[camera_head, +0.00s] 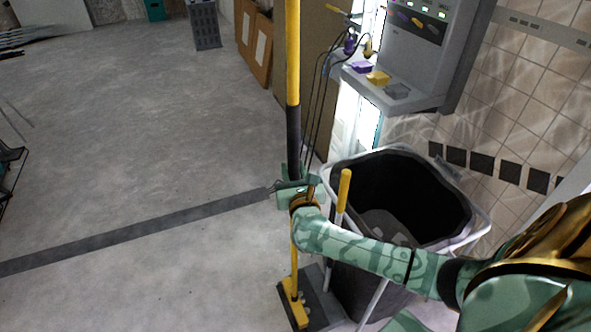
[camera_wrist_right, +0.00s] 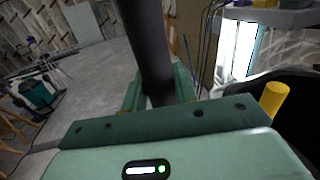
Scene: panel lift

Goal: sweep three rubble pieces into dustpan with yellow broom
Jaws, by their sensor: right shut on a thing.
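The yellow broom's long handle (camera_head: 292,50) stands nearly upright in the head view, yellow above with a black grip section. My right gripper (camera_head: 294,186) is shut on the handle at or just below this black section. In the right wrist view the dark shaft (camera_wrist_right: 147,50) rises between the green jaws. The yellow broom head (camera_head: 295,303) is low on the floor beside the bin. A yellow-topped upright handle (camera_head: 343,188) stands beside the bin. I cannot make out loose rubble on the floor.
A large grey bin (camera_head: 472,190) with a black interior stands at the right, with grey lumps inside. A wall-mounted unit (camera_head: 420,50) hangs behind it. Wooden panels (camera_head: 261,45) lean at the back. The floor (camera_head: 120,140) at left is open, crossed by a dark stripe.

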